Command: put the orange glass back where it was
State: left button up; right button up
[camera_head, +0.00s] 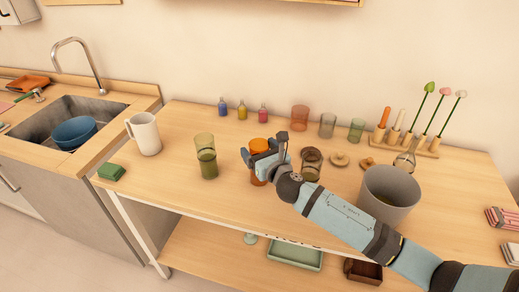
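An orange glass (259,145) is on the wooden table, near its middle. My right gripper (264,156) is at this glass and hides part of it. Orange shows above and below the gripper. I cannot tell whether the fingers touch the glass, or whether the orange is one glass or two stacked. A paler orange-brown glass (300,117) stands at the back of the table, beside a grey-green glass (327,125) and a green glass (356,130). My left gripper is not in view.
Olive-green glassware (205,150) stands left of the gripper, dark brown glassware (311,158) right of it. The front left tabletop is mostly clear.

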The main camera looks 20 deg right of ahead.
jog(key=shift+o, duration=0.3)
jog(key=shift+r, duration=0.15)
jog(key=s+d, duration=0.2)
jog(key=s, duration=0.9)
jog(key=shift+s+d, duration=0.15)
jog(key=shift+s, duration=0.25)
